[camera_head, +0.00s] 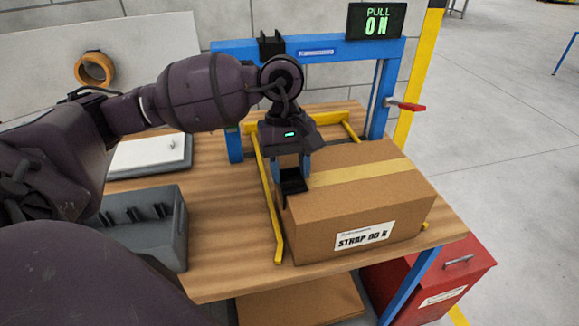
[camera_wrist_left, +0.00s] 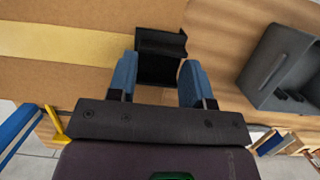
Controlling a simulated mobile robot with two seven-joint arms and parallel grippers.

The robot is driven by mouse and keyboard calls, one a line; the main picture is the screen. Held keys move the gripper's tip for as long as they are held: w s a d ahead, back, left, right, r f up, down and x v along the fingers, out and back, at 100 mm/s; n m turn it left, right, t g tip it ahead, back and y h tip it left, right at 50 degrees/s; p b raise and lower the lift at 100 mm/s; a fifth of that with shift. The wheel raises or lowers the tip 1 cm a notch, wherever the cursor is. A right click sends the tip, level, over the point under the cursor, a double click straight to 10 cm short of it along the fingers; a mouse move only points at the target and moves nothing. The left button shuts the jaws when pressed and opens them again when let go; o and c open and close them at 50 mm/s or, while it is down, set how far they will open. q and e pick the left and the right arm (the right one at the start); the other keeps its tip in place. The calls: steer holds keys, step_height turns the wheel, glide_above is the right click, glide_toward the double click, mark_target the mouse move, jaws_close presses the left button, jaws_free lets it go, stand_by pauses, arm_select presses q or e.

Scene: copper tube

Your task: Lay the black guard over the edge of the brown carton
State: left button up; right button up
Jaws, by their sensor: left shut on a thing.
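The brown carton (camera_head: 365,195) sits on the wooden table with a tan tape strip (camera_head: 360,173) along its top. The black guard (camera_head: 293,187) is at the carton's left top edge, by the end of the tape. My left gripper (camera_head: 291,172) points down there, shut on the guard. In the left wrist view the guard (camera_wrist_left: 160,58) lies between the two blue fingers (camera_wrist_left: 160,82), over the border between carton and table. I cannot tell whether it rests on the carton. My right gripper is not in view.
A grey bin (camera_head: 150,222) with several black pieces stands at the left. A yellow rail frame (camera_head: 268,200) runs beside the carton. A blue arch (camera_head: 232,95) with a "PULL ON" sign (camera_head: 376,21) stands behind. A red box (camera_head: 450,275) is at the lower right.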

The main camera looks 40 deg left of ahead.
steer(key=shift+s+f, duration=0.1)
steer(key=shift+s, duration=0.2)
arm_select(q)
steer(key=shift+b, duration=0.3)
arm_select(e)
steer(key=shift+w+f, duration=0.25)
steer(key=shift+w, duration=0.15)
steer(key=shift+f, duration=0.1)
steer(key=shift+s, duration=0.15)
arm_select(q)
steer(key=o, duration=1.1)
steer(key=shift+c, duration=0.2)
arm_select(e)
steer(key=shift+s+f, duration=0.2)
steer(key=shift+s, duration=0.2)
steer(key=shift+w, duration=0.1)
